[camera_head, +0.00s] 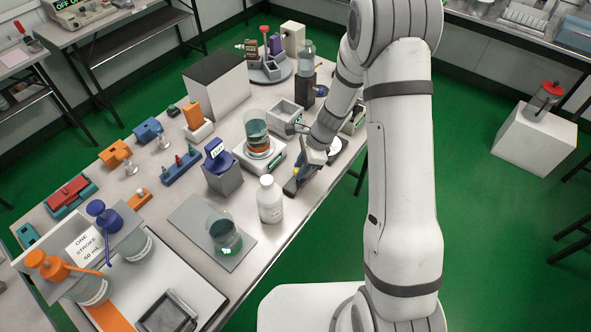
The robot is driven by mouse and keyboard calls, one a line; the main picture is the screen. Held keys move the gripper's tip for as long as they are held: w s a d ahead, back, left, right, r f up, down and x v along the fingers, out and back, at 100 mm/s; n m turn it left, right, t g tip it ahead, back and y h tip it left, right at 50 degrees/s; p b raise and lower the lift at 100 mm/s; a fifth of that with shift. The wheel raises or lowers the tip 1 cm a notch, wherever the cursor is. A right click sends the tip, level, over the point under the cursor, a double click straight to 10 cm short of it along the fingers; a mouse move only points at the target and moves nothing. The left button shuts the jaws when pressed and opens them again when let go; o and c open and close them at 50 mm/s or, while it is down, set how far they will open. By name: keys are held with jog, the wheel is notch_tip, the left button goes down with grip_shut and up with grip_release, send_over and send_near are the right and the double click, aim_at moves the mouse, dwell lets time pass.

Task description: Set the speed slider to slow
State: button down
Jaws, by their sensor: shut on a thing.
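My gripper (302,170) is at the right edge of the table, with its fingers pointing down at a small dark device with blue and yellow parts (294,184). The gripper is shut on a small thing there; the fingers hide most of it. I cannot make out a speed slider or its setting. A white scale-like unit (272,165) with a small green display stands just left of the gripper and bears a beaker of dark teal liquid (256,132).
A white bottle (269,203) stands close in front of the gripper. Orange and blue pump bottles are at the front left. My arm hides part of the table's right side.

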jog(key=shift+w+d, duration=0.45)
jog(key=shift+w, duration=0.15)
jog(key=c, duration=1.2)
grip_release()
jog(key=v, duration=0.7)
jog(key=shift+s+d+r, duration=0.1)
jog(key=shift+r, duration=0.3)
